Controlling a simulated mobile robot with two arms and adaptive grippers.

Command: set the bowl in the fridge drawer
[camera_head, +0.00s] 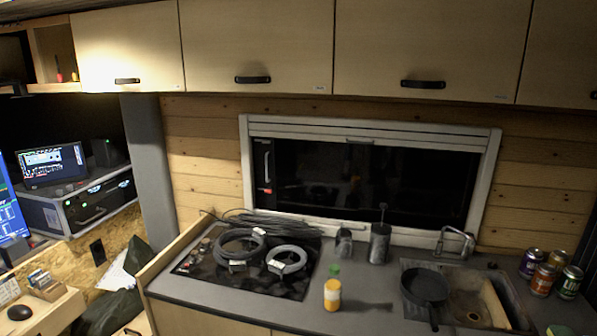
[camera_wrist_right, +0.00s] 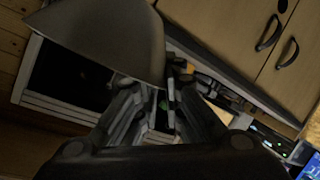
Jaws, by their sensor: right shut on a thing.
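A smooth grey bowl (camera_wrist_right: 105,38) fills the upper left of the right wrist view, cut off by the top edge. My right gripper (camera_wrist_right: 164,92) is shut on the bowl at its rim, at the bowl's lower right end. The bowl looks tilted in that view, and its inside is not clearly visible. Neither gripper shows in the head view, and my left gripper is in no frame. I see no fridge drawer in either view.
The grey counter (camera_head: 375,300) carries a hob with coiled cables (camera_head: 240,247), an orange bottle (camera_head: 332,294), metal mugs (camera_head: 380,243), a sink with a dark pan (camera_head: 424,285) and several cans (camera_head: 542,280). Closed cabinets (camera_head: 258,45) hang above. Electronics (camera_head: 90,200) stand at left.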

